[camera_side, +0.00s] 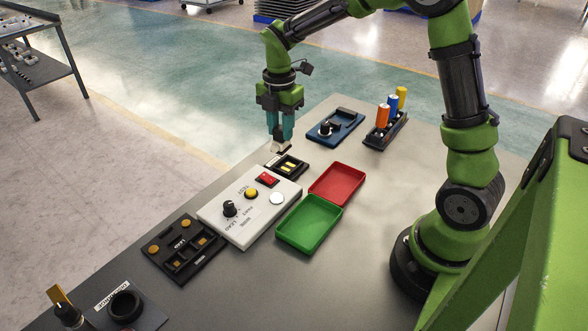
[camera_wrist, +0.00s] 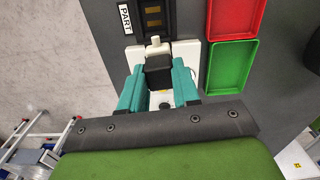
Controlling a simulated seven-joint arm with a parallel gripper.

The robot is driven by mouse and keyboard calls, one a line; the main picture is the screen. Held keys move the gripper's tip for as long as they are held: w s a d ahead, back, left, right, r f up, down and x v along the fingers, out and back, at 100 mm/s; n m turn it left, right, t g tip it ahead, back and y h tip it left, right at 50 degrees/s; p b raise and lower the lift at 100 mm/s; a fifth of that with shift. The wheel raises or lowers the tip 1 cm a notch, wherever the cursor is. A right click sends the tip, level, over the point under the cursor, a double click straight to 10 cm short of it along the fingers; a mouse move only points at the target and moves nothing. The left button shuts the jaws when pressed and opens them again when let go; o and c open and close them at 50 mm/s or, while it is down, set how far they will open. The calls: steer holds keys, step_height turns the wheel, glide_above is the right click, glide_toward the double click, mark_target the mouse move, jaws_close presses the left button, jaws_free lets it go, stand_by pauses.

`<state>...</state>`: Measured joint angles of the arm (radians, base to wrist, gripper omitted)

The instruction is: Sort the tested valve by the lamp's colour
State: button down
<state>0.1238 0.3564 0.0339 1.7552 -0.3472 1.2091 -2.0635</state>
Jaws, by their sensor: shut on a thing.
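My gripper (camera_side: 280,138), with teal fingers, is shut on the valve (camera_side: 277,148). In the wrist view the valve (camera_wrist: 158,68) is a black block with a white stub, between the fingers. It hangs just above and beside the black PART fixture (camera_side: 300,167) with yellow strips; I cannot tell whether they touch. The red tray (camera_side: 337,184) and green tray (camera_side: 309,224) look empty.
A blue fixture with a black knob (camera_side: 335,126) and a rack of orange, blue and yellow cylinders (camera_side: 385,130) stand at the back. A black LEAD fixture (camera_side: 184,249) and a dark plate (camera_side: 125,307) lie at the front left. The table right of the trays is clear.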

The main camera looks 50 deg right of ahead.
steer(key=s+a, duration=0.8)
steer(key=s, duration=0.1)
steer(key=shift+m, duration=0.4)
steer(key=shift+s+a+f, duration=0.15)
steer(key=shift+s+f, duration=0.8)
steer(key=shift+f, duration=0.2)
steer(key=shift+s+a+f, duration=0.1)
steer(key=shift+s+f, duration=0.85)
steer(key=shift+f, duration=0.25)
steer(key=shift+s+a+f, duration=0.15)
steer(key=shift+s+f, duration=0.8)
steer(key=shift+f, duration=0.2)
steer(key=shift+f, duration=0.95)
steer(key=c, duration=0.7)
jaws_free()
steer(key=shift+c, duration=0.2)
step_height(320, 180, up, 7)
